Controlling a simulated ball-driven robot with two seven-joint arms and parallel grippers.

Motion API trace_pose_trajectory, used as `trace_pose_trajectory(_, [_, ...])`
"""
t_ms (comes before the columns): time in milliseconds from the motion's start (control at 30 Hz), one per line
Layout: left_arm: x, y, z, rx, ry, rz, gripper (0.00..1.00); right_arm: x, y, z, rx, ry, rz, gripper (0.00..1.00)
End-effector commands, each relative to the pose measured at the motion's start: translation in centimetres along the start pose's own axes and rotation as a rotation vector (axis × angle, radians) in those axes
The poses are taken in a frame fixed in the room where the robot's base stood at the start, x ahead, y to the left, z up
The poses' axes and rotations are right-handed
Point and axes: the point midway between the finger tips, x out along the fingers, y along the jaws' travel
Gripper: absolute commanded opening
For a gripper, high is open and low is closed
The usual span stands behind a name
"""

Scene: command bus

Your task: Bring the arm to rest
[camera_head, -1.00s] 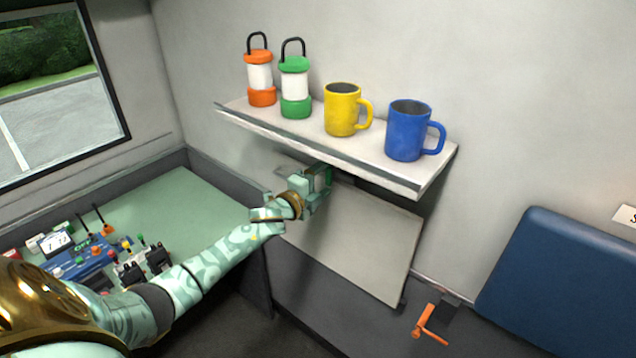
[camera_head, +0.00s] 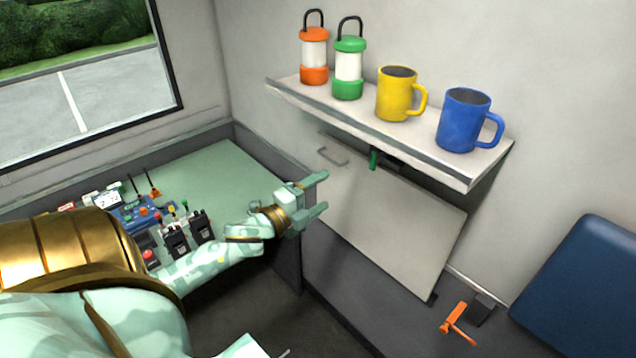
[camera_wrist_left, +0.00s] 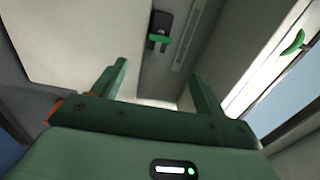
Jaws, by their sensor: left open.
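My left arm reaches in from the left over the desk edge. Its gripper (camera_head: 318,196) is open and empty, with the two fingers apart. It is clear of the pale panel (camera_head: 390,215) that hangs below the wall shelf, to the left of it. The open fingers also show in the left wrist view (camera_wrist_left: 160,90), with nothing between them. A green latch (camera_head: 373,159) shows under the shelf at the panel's top edge, and a green part on a dark mount (camera_wrist_left: 159,39) is in the wrist view. My right gripper is in neither view.
The shelf (camera_head: 470,180) carries an orange lantern (camera_head: 314,57), a green lantern (camera_head: 348,68), a yellow mug (camera_head: 394,94) and a blue mug (camera_head: 462,120). A control console (camera_head: 150,215) sits on the green desk (camera_head: 215,170). An orange crank (camera_head: 458,322) and blue seat back (camera_head: 580,285) are right.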

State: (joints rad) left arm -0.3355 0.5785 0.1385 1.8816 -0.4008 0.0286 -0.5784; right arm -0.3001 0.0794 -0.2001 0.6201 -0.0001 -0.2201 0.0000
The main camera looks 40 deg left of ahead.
Motion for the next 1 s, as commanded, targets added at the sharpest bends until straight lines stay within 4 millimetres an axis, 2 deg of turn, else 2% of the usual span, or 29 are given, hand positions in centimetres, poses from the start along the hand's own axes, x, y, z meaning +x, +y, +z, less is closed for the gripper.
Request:
trace_pose_trajectory(467, [0.0,0.0,0.0,-0.004,0.0,0.0,0.73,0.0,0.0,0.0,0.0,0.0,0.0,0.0])
trace_pose_trajectory(567, [0.0,0.4,0.4,-0.074,-0.016,0.012,0.73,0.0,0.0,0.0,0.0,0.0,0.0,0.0])
trace_pose_trajectory(667, [-0.7,4.8,2.9,-0.194,-0.095,0.105,0.73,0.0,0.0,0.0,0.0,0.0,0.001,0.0])
trace_pose_trajectory(767, [-2.8,12.6,4.9,-0.348,-0.21,0.238,0.73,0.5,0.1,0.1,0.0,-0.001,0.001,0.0])
trace_pose_trajectory(800, [-4.0,16.1,5.5,-0.411,-0.263,0.295,0.73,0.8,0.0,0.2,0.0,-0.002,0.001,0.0])
trace_pose_trajectory(867, [-6.2,21.4,5.8,-0.502,-0.34,0.377,0.73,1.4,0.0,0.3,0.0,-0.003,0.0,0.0])
trace_pose_trajectory(900, [-7.9,24.8,5.7,-0.559,-0.392,0.431,0.73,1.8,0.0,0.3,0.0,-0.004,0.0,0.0])
trace_pose_trajectory(967, [-10.6,29.7,5.3,-0.637,-0.467,0.509,0.73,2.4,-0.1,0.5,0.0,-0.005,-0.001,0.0])
trace_pose_trajectory(1000, [-12.6,32.8,4.8,-0.684,-0.518,0.562,0.73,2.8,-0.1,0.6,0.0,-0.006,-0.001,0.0])
